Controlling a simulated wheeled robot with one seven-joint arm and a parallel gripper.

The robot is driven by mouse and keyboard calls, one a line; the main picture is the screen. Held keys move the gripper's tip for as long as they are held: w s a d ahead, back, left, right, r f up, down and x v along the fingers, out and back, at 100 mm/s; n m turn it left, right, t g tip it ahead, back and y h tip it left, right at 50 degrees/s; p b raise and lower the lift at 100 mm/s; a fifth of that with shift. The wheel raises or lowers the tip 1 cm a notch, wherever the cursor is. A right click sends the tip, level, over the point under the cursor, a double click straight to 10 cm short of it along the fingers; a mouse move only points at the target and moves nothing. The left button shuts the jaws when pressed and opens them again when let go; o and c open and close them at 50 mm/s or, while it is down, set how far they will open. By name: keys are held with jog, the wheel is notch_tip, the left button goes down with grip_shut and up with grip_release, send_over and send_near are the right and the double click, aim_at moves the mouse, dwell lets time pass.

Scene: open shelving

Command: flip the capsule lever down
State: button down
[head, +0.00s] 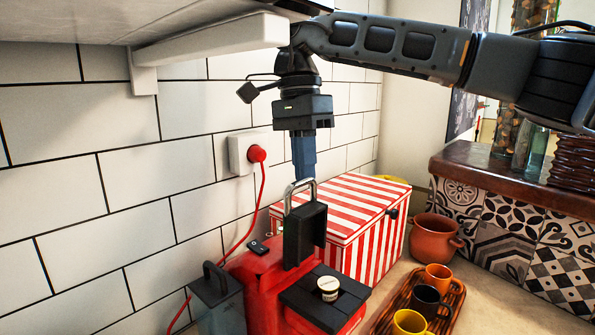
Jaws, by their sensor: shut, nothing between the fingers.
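The capsule machine (265,289) is red and black and stands on the counter against the tiled wall. Its lever, a silver loop handle (301,184) on a black upright part (305,232), stands raised. My gripper (303,178) points straight down with its blue fingers shut and empty. The fingertips are right at the top of the loop in this view. I cannot tell whether they touch it or are behind it.
A red-and-white striped box (345,215) stands behind the machine. A wooden tray (451,321) with several cups is at the right, near a clay pot (434,237). A shelf bracket (215,42) is above left. A red plug (256,154) and cord are on the wall.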

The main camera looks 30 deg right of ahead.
aim_at(320, 202)
jog(key=s+t+b, duration=0.1)
jog(key=b, duration=0.1)
jog(key=s+d+f+t+y+b, duration=0.1)
jog(key=t+b, duration=0.1)
jog(key=shift+s+d+b, duration=0.1)
jog(key=shift+s+b, duration=0.05)
jog(key=shift+b, duration=0.15)
jog(key=shift+s+t+y+b, duration=0.3)
jog(key=shift+s+t+b, duration=0.1)
jog(key=shift+b, duration=0.2)
jog(key=s+d+f+t+y+b, duration=0.3)
jog(key=s+d+f+t+b, duration=0.2)
jog(key=b, duration=2.6)
jog(key=shift+s+d+f+t+y, duration=0.25)
jog(key=shift+s+f+t, duration=1.55)
jog(key=shift+s+f, duration=2.05)
jog(key=shift+a+f, duration=0.1)
jog(key=shift+f, duration=0.1)
jog(key=p+v, duration=0.1)
jog(key=v, duration=0.7)
jog(key=shift+r+p, duration=0.3)
jog(key=shift+p, duration=0.05)
jog(key=shift+w, duration=0.1)
